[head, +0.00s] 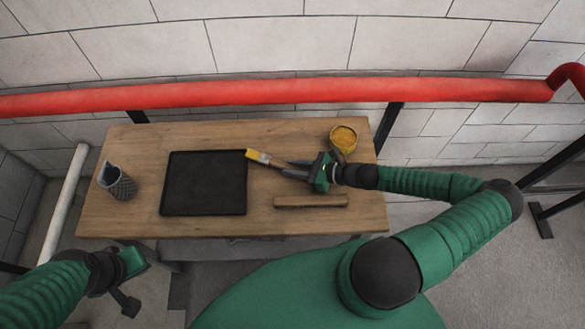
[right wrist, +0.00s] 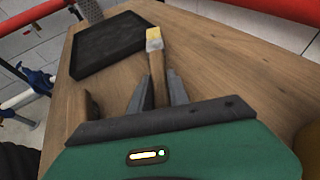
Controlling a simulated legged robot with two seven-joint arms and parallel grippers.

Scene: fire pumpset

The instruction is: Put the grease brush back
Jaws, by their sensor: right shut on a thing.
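The grease brush (head: 260,157), with pale yellow bristles, is held by my right gripper (head: 292,169) over the right half of the wooden table. In the right wrist view the brush (right wrist: 154,42) points away from my gripper (right wrist: 159,90), its wooden handle between the two grey fingers. The bristle end is near the right edge of a black tray (head: 205,184). A small pot with yellow content (head: 343,138) stands behind my right gripper. A grey textured cup (head: 122,186) stands at the table's left. My left gripper (head: 128,290) is off the table's front left; its jaw opening is unclear.
A wooden strip (head: 310,201) lies near the front edge of the table (head: 270,225), just in front of my right gripper. A red pipe (head: 270,95) runs behind the table along the block wall. The tabletop between the cup and tray is clear.

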